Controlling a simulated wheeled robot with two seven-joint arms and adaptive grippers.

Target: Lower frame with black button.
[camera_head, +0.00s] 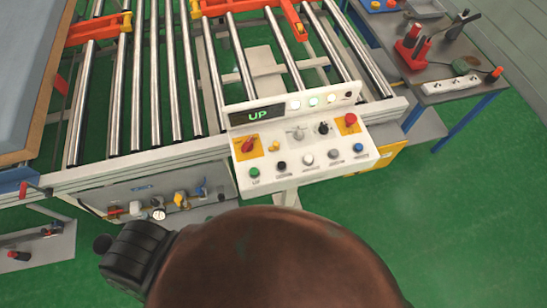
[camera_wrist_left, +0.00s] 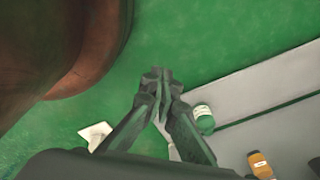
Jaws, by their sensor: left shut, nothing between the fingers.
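The control panel (camera_head: 270,185) is light grey and its display (camera_head: 258,115) reads "UP" in green. Its front row has a black button (camera_head: 282,165) between a green button (camera_head: 254,173) and a white button (camera_head: 307,159). The orange frame (camera_head: 228,6) is partly visible among the rollers at the top and cut off by the picture edge. My left gripper (camera_wrist_left: 160,78) is shut and empty in the left wrist view, above green floor and beside a grey surface. Its fingers are not visible in the head view. My right gripper is not in view.
Metal rollers (camera_head: 155,90) fill the conveyor behind the panel. A blue mattress-like slab (camera_head: 25,60) lies at the left. A side table (camera_head: 450,85) with red and black items stands at the right. A green round item (camera_wrist_left: 203,118) is near the gripper in the wrist view.

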